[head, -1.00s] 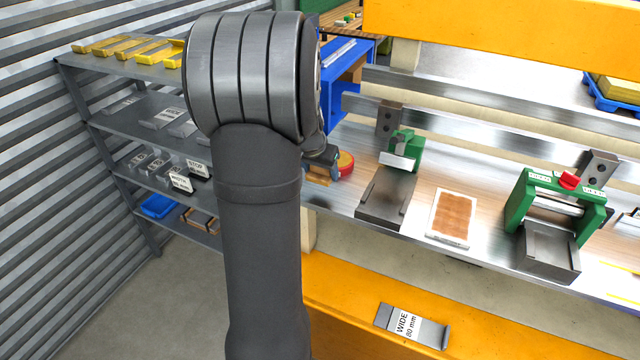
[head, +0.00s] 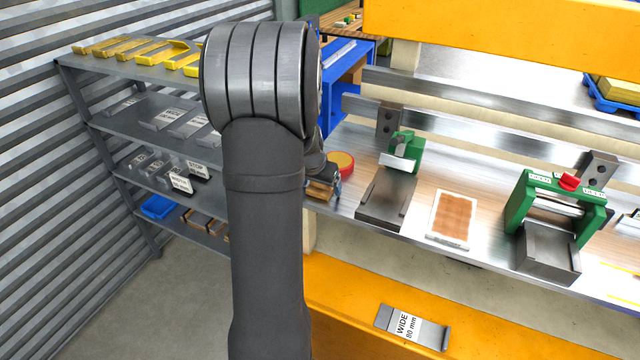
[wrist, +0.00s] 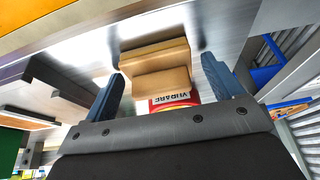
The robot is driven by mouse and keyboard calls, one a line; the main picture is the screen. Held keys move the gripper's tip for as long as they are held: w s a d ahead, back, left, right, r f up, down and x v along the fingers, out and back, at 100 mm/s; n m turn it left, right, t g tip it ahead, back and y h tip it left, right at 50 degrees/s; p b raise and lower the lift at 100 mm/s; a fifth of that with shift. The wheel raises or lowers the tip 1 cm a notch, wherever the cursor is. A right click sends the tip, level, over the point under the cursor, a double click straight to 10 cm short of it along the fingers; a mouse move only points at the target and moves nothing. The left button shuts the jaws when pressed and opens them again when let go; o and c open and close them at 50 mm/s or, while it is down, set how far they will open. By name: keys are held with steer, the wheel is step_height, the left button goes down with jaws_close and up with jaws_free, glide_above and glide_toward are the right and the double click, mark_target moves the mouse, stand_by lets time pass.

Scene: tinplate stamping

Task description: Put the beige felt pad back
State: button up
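My gripper (wrist: 163,82) is open in the wrist view, its two blue fingers well apart. A beige, two-stepped block (wrist: 155,58), which may be the felt pad, stands on the metal surface between and just beyond the fingers. Narrow gaps show on both sides of it, so it is not held. In the head view my gripper (head: 326,184) is low at the left end of the bench (head: 412,222), over the small tan block (head: 316,191), and partly hidden by my arm.
A round red-and-yellow tin (head: 342,163) stands right behind my gripper. A grey shelf rack (head: 150,127) is at left.

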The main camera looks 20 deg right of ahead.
steer(key=v, duration=1.2)
steer(key=shift+r, duration=0.15)
steer(key=x, duration=1.2)
step_height(320, 180, up, 2)
steer(key=shift+r, duration=0.85)
